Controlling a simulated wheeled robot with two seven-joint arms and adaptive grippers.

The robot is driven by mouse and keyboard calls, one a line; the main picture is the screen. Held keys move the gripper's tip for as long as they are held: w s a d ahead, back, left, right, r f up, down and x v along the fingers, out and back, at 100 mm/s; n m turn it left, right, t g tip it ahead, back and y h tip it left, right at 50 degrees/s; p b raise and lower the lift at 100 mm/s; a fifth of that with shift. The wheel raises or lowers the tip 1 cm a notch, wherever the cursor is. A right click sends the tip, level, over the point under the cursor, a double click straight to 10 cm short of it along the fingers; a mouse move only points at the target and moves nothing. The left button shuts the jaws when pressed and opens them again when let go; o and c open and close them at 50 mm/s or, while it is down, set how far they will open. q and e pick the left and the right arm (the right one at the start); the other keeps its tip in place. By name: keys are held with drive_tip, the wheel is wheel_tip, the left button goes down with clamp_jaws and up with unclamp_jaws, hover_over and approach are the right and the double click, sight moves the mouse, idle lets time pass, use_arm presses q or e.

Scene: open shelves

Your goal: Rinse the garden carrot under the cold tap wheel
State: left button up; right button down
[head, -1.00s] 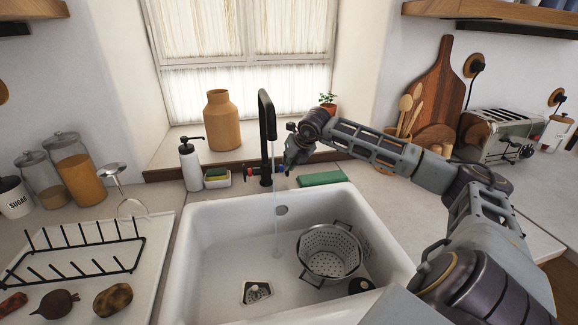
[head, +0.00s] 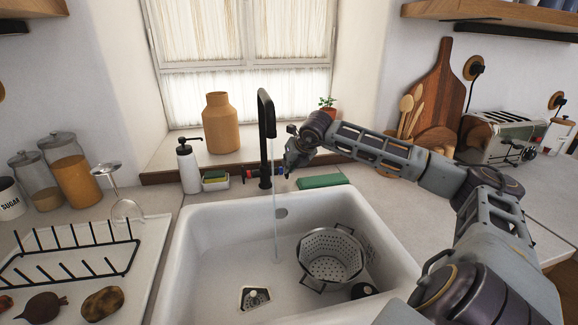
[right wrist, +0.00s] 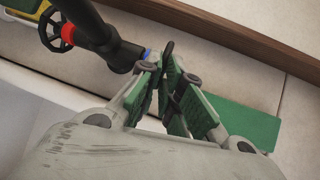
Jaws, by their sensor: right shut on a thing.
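The black tap (head: 266,135) stands behind the white sink, and a thin stream of water (head: 275,225) falls from its spout. My right gripper (head: 287,168) is at the right side of the tap. In the right wrist view its green-padded fingers (right wrist: 172,90) are shut on the black cold tap wheel (right wrist: 168,49), beside a blue ring. The hot wheel (right wrist: 50,30), with a red ring, is on the other side. A small reddish thing (head: 5,303), perhaps the carrot, is cut off at the left edge. My left gripper is out of view.
The sink (head: 200,255) holds a metal colander (head: 331,255) at its right; its left part is clear. A black rack (head: 75,257), a beet (head: 42,307) and a potato (head: 102,303) are at left.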

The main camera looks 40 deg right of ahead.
drive_tip(key=c, duration=1.6)
unclamp_jaws()
drive_tip(key=shift+d+r, duration=0.1)
drive_tip(key=shift+s+r, duration=0.1)
drive_tip(key=shift+s, duration=0.1)
drive_tip(key=shift+v, duration=5.8)
drive_tip(key=shift+s, duration=0.1)
